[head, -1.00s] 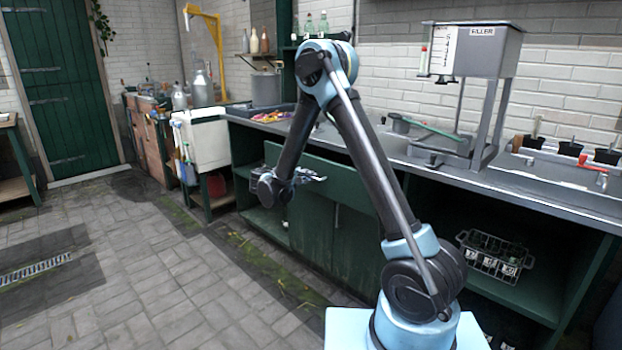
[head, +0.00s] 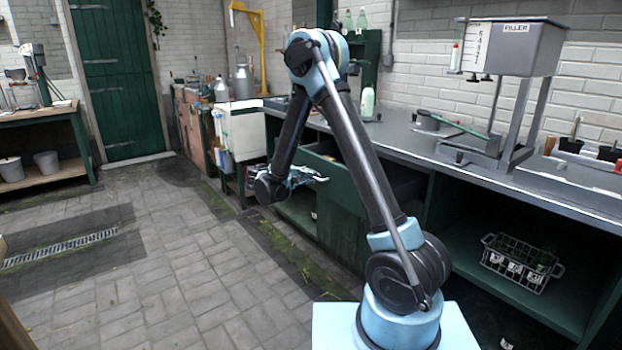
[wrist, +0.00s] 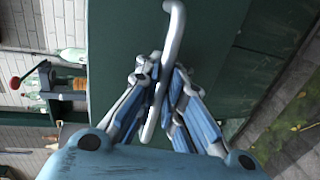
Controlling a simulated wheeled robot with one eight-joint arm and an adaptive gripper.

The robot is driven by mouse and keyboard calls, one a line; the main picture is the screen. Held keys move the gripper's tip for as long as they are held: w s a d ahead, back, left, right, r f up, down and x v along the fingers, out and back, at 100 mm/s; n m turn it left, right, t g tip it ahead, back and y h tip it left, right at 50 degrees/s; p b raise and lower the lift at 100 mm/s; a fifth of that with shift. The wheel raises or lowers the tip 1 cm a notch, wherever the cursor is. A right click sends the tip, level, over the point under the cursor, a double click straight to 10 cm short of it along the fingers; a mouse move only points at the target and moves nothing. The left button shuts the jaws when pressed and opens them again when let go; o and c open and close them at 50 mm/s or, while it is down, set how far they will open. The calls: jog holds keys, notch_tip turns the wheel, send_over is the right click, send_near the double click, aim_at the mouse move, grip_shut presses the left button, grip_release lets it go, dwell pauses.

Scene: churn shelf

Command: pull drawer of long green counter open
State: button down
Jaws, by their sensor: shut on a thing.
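The long green counter has a grey worktop (head: 475,172) and runs along the right in the head view. Its drawer has a plain green front (head: 341,184), which stands out from the counter body, with a gap behind its top edge. The drawer is partly open; my arm hides part of it. My gripper (head: 318,178) is at the drawer front. In the wrist view, my gripper (wrist: 157,88) is shut on the grey bar handle (wrist: 173,38), with a finger on each side. The green drawer front (wrist: 212,50) lies just beyond the fingers.
A wire crate (head: 520,262) stands on the counter's open lower shelf. The filler (head: 515,48) and a pale bottle (head: 367,103) stand on the worktop. A white box-like unit (head: 240,132) is beyond the drawer. The paved floor (head: 190,260) to the left is clear.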

jog(key=shift+w+a, duration=0.1)
jog(key=c, duration=2)
grip_release()
jog(key=shift+o, duration=0.2)
jog(key=v, duration=1.2)
jog(key=shift+f, duration=0.15)
